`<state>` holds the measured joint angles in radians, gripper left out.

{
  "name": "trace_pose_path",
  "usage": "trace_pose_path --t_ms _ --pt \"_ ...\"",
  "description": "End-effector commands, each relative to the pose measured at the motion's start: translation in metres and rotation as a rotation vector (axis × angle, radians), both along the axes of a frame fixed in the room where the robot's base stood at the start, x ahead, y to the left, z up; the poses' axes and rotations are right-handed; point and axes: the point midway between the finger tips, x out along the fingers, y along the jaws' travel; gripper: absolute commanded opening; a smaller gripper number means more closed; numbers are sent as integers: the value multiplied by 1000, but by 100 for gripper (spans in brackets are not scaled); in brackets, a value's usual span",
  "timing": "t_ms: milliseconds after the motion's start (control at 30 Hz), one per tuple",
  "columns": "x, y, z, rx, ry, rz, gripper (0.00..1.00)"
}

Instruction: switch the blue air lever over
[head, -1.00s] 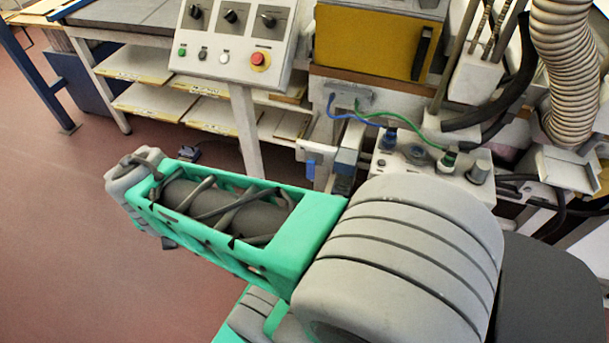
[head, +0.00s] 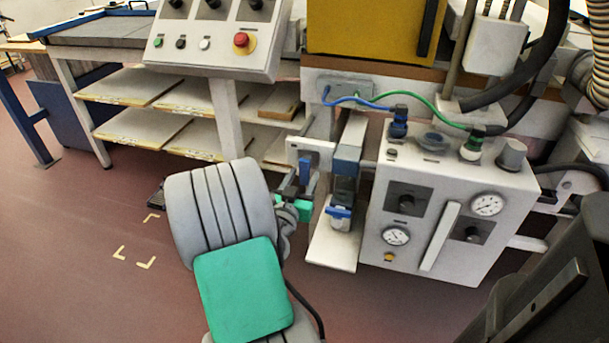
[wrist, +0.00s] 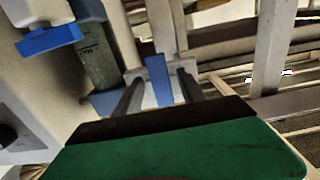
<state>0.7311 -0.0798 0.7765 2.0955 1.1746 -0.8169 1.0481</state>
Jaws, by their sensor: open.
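The blue air lever (head: 305,170) hangs upright in front of a white plate (head: 322,148), left of the grey valve column. In the wrist view the lever (wrist: 158,80) stands between the two dark fingers of my gripper (wrist: 160,88), with the plate behind it. Gaps show on both sides, so the fingers seem apart from it. My gripper is open and empty. In the head view my gripper (head: 299,190) is at the lever, partly hidden by my wrist. A second blue handle (head: 339,212) sits lower right on the column; it also shows in the wrist view (wrist: 48,40).
A white gauge box (head: 450,205) with blue and green hoses stands right of the levers. A control panel (head: 215,45) with a red button is at upper left. Shelves (head: 150,125) stand behind.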

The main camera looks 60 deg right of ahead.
Motion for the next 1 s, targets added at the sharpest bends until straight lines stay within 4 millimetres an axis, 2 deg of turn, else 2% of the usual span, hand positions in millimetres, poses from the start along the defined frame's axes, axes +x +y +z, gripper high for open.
trace_pose_path --t_ms 133,400,1000 --pt "3 -18 0 1 0 0 47" --pt "4 -22 0 1 -1 1 47" --pt "4 -21 0 1 0 2 0"
